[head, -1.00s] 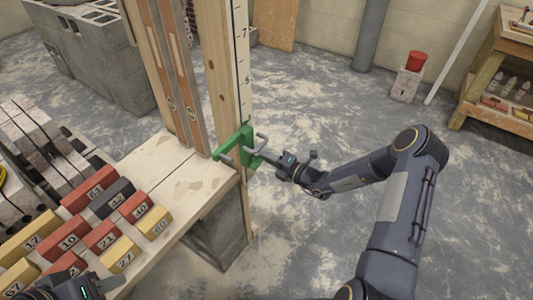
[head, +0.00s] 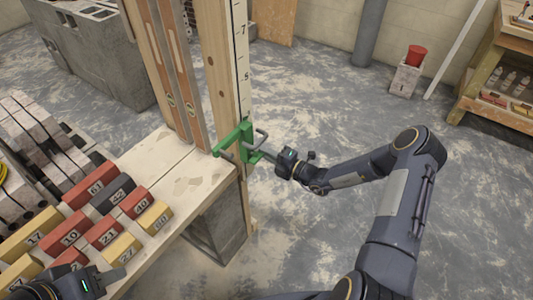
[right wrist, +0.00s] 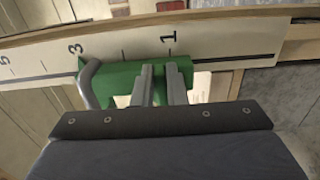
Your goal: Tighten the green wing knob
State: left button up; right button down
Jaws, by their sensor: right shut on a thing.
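A green clamp (head: 232,139) with a bent grey handle (head: 262,137) sits on the upright wooden post, low on its printed scale. Its green wing knob (head: 254,158) is at the lower right, partly hidden by my right gripper (head: 265,156). That gripper is shut on the wing knob. In the right wrist view its two fingers (right wrist: 161,82) straddle a green part, and the clamp's green body (right wrist: 118,80) and grey handle (right wrist: 90,83) show beside them. My left gripper (head: 88,284) is at the bottom left, over the bench; its fingers are not clear.
The wooden post (head: 218,70) with a number scale stands at the bench's (head: 185,180) right end, beside two long spirit levels (head: 180,75). Numbered red, yellow and dark blocks (head: 105,215) cover the bench's left part.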

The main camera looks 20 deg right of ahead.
jog(key=c, duration=1.5)
grip_release()
jog(key=shift+o, duration=0.2)
jog(key=v, duration=0.7)
jog(key=shift+s+d, duration=0.25)
jog(key=shift+s, duration=0.1)
jog(key=s+a+r+n+g+p, duration=0.2)
jog(key=s+a+r+n+g, duration=0.4)
jog(key=r+n, duration=0.55)
jog(key=s+a+r+n+g+p, duration=0.1)
jog(key=s+a+r+n+g, duration=0.2)
jog(key=s+r+n+g, duration=0.75)
jog(key=s+d+r+n+t+h+p, duration=0.1)
jog(key=s+d+r+n+t+h, duration=0.1)
jog(key=s+n, duration=0.4)
jog(key=s+d+r+n+t+h+p, duration=0.2)
jog(key=s+n+t+h, duration=0.3)
jog(key=n, duration=1.2)
jog(key=shift+s+d+r+t+p, duration=0.3)
jog(key=shift+s+r+t, duration=0.2)
jog(key=shift+s, duration=0.65)
